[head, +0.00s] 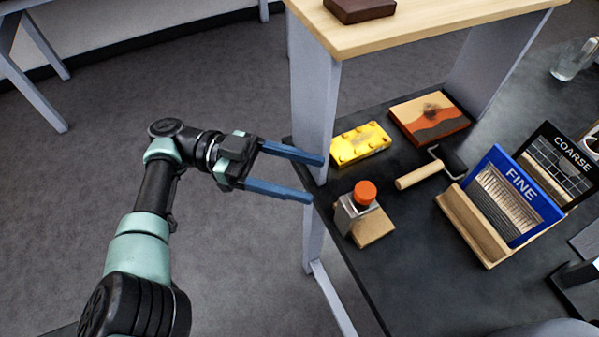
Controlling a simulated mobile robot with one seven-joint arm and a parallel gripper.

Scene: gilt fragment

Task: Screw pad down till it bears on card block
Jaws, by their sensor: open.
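My gripper (317,179) is open and empty, its two long blue fingers pointing right towards the near-left edge of the dark bench. A small press or clamp has an orange round knob (365,192) on top and a grey metal bracket (352,214) below it. It stands on a light tan block (374,228), which may be the card block. The fingertips are left of this press and apart from it. The pad under the knob is hidden from this view, so I cannot tell whether it touches the block.
A pale shelf leg (314,110) rises close behind the fingers, under a wooden top (420,25). On the dark bench (400,280) are a yellow studded block (360,144), a painted panel (429,117), a roller (432,168), and FINE (512,195) and COARSE (560,160) boards.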

